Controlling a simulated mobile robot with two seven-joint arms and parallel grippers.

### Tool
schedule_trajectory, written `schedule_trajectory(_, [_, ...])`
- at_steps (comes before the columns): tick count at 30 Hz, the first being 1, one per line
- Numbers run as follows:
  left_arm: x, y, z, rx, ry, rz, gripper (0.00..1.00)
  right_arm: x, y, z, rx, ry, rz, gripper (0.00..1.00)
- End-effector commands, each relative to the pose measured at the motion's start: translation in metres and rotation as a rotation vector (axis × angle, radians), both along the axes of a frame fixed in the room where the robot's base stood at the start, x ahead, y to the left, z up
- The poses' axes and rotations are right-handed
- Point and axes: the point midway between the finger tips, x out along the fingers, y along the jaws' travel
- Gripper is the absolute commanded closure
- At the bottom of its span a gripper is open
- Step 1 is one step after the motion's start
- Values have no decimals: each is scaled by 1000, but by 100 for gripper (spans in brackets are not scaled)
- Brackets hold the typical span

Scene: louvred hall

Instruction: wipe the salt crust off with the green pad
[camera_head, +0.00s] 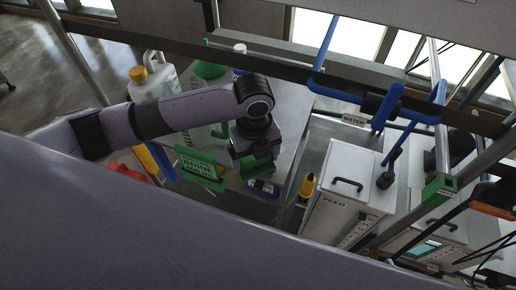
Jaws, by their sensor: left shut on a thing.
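My left arm reaches in from the left and bends down at a dark wrist. My left gripper (256,158) is shut on the green pad (259,167), low over the grey worktop (291,107). Only part of the pad shows beneath the dark gripper body. I cannot tell whether the pad touches the surface. I cannot make out the salt crust; the gripper and arm hide part of the worktop. My right gripper is not in view.
A green sign (200,166) stands just left of the gripper. White jugs, one with a yellow cap (138,73), stand behind my arm. A white FEED box (343,200) and a yellow-and-black item (307,186) are to the right. Blue pipes (335,93) cross behind.

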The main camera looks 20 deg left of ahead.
Motion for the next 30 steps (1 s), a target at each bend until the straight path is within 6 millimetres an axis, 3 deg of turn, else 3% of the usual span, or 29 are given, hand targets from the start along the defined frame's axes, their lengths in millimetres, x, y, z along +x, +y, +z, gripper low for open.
schedule_trajectory(14, [-2, 16, 0, 2, 6, 1, 36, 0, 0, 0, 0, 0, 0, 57])
schedule_trajectory(30, [37, 14, -1, 1, 4, 0, 36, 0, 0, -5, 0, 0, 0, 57])
